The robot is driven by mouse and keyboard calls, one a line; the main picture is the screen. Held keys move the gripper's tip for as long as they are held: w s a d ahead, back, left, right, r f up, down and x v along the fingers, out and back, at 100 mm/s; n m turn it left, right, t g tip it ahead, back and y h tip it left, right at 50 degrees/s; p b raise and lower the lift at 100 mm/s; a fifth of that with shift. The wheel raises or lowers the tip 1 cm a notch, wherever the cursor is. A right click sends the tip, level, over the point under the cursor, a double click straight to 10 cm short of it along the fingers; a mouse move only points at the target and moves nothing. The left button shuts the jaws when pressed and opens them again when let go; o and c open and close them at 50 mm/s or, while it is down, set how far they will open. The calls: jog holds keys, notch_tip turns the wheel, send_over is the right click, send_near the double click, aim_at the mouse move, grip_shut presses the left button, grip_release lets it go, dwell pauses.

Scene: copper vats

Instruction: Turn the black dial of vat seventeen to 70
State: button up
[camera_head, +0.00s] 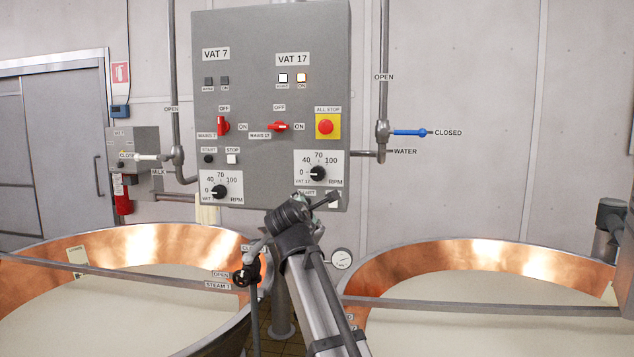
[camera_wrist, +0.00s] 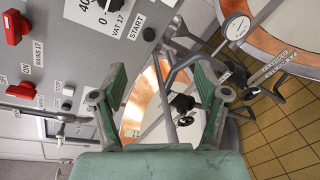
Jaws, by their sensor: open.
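The black dial of vat 17 (camera_head: 318,173) is on a white scale plate at the lower right of the grey panel (camera_head: 270,90). Its pointer appears to face left, near 0; the 70 mark is at the top. In the wrist view its scale plate (camera_wrist: 120,24) is at the top edge, rotated, and the dial is largely cut off. My gripper (camera_wrist: 162,82) is open and empty, with its green fingers apart. In the head view it is foreshortened below the dial, apart from it, and hides part of the start and stop buttons there.
The vat 7 dial (camera_head: 219,191) is at the lower left of the panel. Red switches (camera_head: 223,125) and the all-stop button (camera_head: 326,126) are above. Two copper vats (camera_head: 125,244) (camera_head: 480,252) stand below, with a steam valve (camera_head: 246,273) between them. A blue-handled water valve (camera_head: 408,132) is at right.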

notch_tip(320, 180, up, 6)
jog(key=w+f+n+t, duration=0.1)
jog(key=n, duration=0.3)
jog(key=n+t+p, duration=0.1)
jog(key=n+p, duration=0.3)
jog(key=n, duration=0.1)
send_near(317, 174)
jog(key=w, duration=1)
jog(key=shift+w+d, duration=0.2)
jog(key=shift+d, duration=0.15)
jog(key=c, duration=1.2)
